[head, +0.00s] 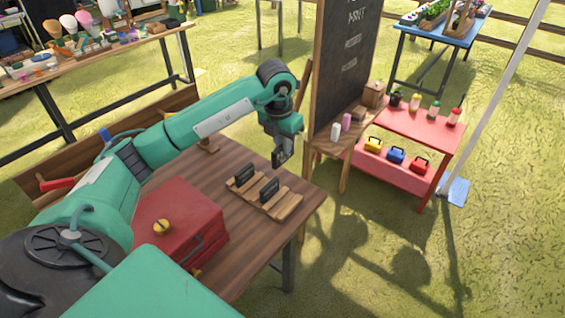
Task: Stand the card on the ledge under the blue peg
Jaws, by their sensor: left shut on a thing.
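My left gripper (282,154) is shut on a small dark thing, probably the card, above the far right part of the brown table. The thing is mostly hidden by the fingers. A blue shape (104,134), perhaps the blue peg, shows behind my left arm at the left, by a long wooden board (158,112). A red shape (57,184) sits further left on that board. My arm covers much of the board, and I cannot make out the ledge. Two dark cards (244,175) (269,190) stand upright in a slatted wooden rack (285,205). My right gripper is not in view.
A red box (180,222) with a yellow knob lies on the brown table (245,245), beside my left arm. A small wooden piece (207,146) stands behind the arm. A chalkboard (342,70) rises just right of the gripper. A red stand (415,130) with bottles is further right.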

